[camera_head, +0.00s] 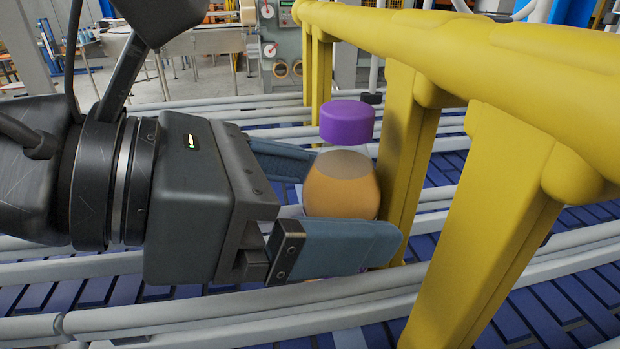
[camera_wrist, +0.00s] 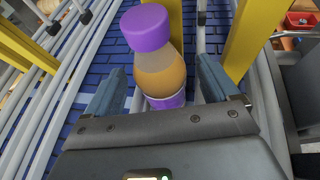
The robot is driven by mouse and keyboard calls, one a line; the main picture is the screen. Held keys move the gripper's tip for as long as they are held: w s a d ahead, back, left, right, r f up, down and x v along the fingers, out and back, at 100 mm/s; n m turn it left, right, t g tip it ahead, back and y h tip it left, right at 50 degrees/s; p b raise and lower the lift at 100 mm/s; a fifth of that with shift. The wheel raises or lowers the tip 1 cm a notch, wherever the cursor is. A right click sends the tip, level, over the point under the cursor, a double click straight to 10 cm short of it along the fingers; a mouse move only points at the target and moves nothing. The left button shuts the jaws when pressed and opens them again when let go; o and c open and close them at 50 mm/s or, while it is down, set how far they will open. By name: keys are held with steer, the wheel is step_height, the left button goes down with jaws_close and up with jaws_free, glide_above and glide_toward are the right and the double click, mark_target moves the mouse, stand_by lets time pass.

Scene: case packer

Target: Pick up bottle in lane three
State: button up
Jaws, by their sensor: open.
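A bottle (camera_head: 340,186) with a purple cap and orange-brown contents stands upright on a blue slatted conveyor lane. In the wrist view the bottle (camera_wrist: 158,72) stands between the two fingers, with a purple band low on its body. My gripper (camera_head: 345,205) is open, reaching in from the left with one finger on each side of the bottle. In the wrist view the fingers (camera_wrist: 160,85) show gaps on both sides of the bottle. The near finger hides the bottle's base in the head view. I cannot tell the lane's number.
A thick yellow frame (camera_head: 480,52) with posts stands just right of the bottle and crosses above the lanes. Grey rails (camera_head: 200,303) run along the blue lanes (camera_head: 560,305). Machines with red knobs (camera_head: 270,50) stand at the back.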

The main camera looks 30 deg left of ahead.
steer(key=c, duration=1.3)
steer(key=shift+c, duration=0.2)
steer(key=shift+s+a, duration=0.1)
